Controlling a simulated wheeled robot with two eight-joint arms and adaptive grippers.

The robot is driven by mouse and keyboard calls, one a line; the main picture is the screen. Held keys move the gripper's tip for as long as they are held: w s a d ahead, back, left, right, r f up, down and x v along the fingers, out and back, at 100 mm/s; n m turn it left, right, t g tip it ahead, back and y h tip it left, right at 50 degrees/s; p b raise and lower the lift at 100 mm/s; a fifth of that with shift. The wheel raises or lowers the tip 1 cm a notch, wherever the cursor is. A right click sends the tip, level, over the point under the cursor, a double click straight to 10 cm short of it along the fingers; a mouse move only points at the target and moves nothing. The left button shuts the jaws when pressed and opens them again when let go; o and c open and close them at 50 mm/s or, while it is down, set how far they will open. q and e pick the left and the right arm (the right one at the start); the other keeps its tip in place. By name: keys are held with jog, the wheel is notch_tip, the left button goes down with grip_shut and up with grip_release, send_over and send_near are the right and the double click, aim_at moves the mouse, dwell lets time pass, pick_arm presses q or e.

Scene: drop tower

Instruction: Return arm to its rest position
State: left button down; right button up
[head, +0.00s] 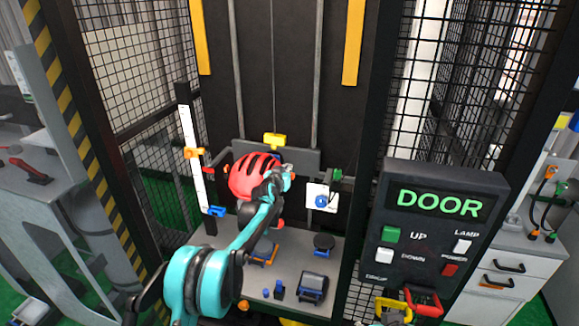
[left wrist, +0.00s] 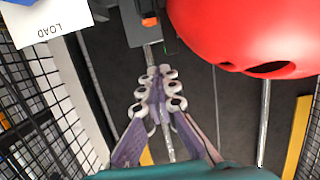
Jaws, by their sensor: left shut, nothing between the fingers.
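My left arm reaches from the bottom of the head view into the caged tower. My left gripper (head: 286,174) is beside the right side of a red helmet (head: 250,176), partly in front of it in that view. In the left wrist view the gripper (left wrist: 160,88) has its fingers together with nothing between them. The helmet (left wrist: 250,35) fills the upper right there, apart from the fingers. My right gripper is not in view.
A control panel (head: 437,235) marked DOOR stands at the right. A white card (head: 331,190) is right of the gripper; a LOAD sign (left wrist: 50,27) shows in the wrist view. Mesh walls flank the tower. Several small fixtures, including a black disc (head: 324,242), sit on the grey deck below.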

pick_arm(q)
jog(key=s+a+r+g+y+p, duration=0.15)
jog(key=s+a+r, duration=0.25)
jog(key=s, duration=1.1)
jog(key=s+a+r+g, duration=0.2)
jog(key=s+a+r, duration=0.2)
jog(key=s, duration=1)
jog(key=s+a+f+n+g, duration=0.1)
jog(key=s+a+f, duration=0.1)
jog(key=s, duration=0.7)
jog(key=s+a+f+n+g+y, duration=0.1)
jog(key=s+a+f+g, duration=0.1)
jog(key=s, duration=0.8)
jog(key=s+a+f+n+g+y, duration=0.1)
jog(key=s+a+f, duration=0.2)
jog(key=s+f, duration=0.3)
jog(key=s, duration=0.4)
jog(key=shift+s+a, duration=0.15)
